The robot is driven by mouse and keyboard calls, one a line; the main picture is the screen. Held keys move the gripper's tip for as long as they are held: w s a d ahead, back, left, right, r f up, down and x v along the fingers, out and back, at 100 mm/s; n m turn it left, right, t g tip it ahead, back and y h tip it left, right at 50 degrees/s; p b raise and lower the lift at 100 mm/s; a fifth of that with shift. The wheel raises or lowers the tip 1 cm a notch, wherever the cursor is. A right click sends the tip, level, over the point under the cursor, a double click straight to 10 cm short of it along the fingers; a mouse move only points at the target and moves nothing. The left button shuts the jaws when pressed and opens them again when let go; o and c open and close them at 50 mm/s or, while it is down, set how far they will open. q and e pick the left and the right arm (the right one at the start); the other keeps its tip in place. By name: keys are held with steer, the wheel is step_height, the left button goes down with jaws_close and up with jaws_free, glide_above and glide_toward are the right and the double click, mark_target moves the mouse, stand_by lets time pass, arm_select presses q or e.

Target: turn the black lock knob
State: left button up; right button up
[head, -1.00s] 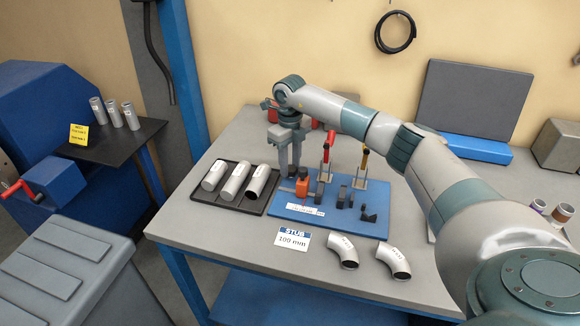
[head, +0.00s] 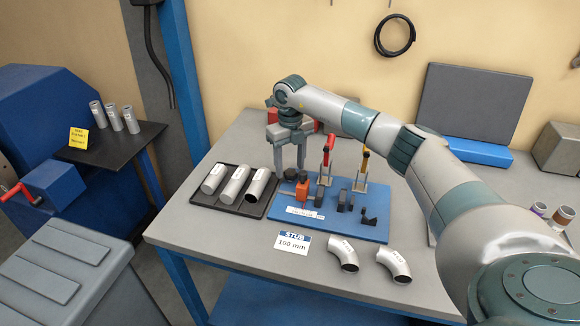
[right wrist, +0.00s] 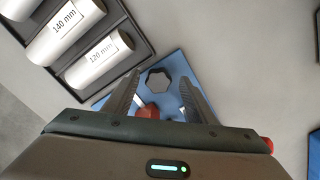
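The black lock knob (right wrist: 159,78) shows in the right wrist view as a dark, many-sided knob on the blue board (right wrist: 182,68). It is a small dark shape in the head view (head: 290,175), left of the orange-red block (head: 303,190) on the board's left part. My right gripper (head: 291,168) is open and points down over the knob. In the right wrist view its fingers (right wrist: 159,82) stand on either side of the knob, with gaps between. I cannot tell how far above the knob the fingertips are. My left gripper is in neither view.
A black tray (head: 262,208) with several labelled tubes lies just left of the board. A red-handled clamp (head: 328,150) and a yellow-handled clamp (head: 364,160) stand right of the gripper. Two pipe elbows (head: 343,252) and a stub card (head: 292,243) lie in front.

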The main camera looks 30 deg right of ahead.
steer(key=shift+s+f, duration=0.1)
steer(key=shift+f, duration=0.05)
step_height(320, 180, up, 8)
steer(key=b, duration=0.2)
steer(key=shift+f+b, duration=0.2)
steer(key=shift+b, duration=0.15)
step_height(320, 180, up, 9)
steer(key=b, duration=0.2)
glide_above(290, 171)
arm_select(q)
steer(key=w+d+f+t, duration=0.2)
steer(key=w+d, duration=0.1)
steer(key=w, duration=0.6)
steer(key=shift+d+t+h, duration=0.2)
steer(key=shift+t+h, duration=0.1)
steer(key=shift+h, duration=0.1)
arm_select(e)
steer(key=shift+s+r, duration=0.1)
steer(key=shift+r, duration=0.35)
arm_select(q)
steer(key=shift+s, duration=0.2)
arm_select(e)
steer(key=shift+f, duration=0.1)
